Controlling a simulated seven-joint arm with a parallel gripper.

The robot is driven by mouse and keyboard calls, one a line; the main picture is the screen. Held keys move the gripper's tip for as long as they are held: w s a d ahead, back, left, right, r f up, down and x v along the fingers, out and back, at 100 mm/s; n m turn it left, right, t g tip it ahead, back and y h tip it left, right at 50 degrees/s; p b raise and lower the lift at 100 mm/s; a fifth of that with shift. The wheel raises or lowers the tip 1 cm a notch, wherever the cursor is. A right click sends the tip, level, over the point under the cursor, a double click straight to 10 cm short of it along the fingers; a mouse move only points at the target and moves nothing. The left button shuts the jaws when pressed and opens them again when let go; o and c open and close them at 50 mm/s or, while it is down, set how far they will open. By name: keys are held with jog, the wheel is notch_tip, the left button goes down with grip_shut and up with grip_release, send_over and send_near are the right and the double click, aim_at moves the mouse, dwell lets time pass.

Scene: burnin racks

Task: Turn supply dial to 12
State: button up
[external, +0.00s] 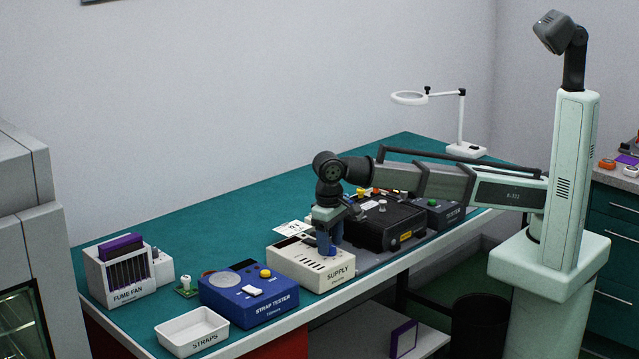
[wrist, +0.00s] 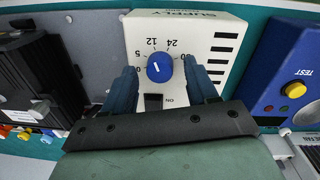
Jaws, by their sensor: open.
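The cream supply box (external: 312,268) stands on the teal bench in the external view. In the wrist view the supply box (wrist: 225,30) shows a round blue dial (wrist: 160,68) with the marks 0, 5, 12 and 24 around it. A short white pointer line on the dial runs up and slightly left; its exact mark is hard to tell. My gripper (wrist: 160,68) is open, pointing down, with one blue finger on each side of the dial. Gaps show between fingers and dial in the wrist view. In the external view my gripper (external: 328,246) partly hides the dial.
A black switch (wrist: 153,102) marked ON sits beside the dial, between the fingers. The blue strap tester (external: 248,293) stands left of the box, with the white straps tray (external: 191,331) beyond it. A black case (external: 378,222) stands close on the right. Free bench lies behind.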

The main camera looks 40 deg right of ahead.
notch_tip(320, 180, up, 13)
jog(key=shift+a+r, duration=0.2)
jog(key=shift+a, duration=0.1)
dwell(0.7)
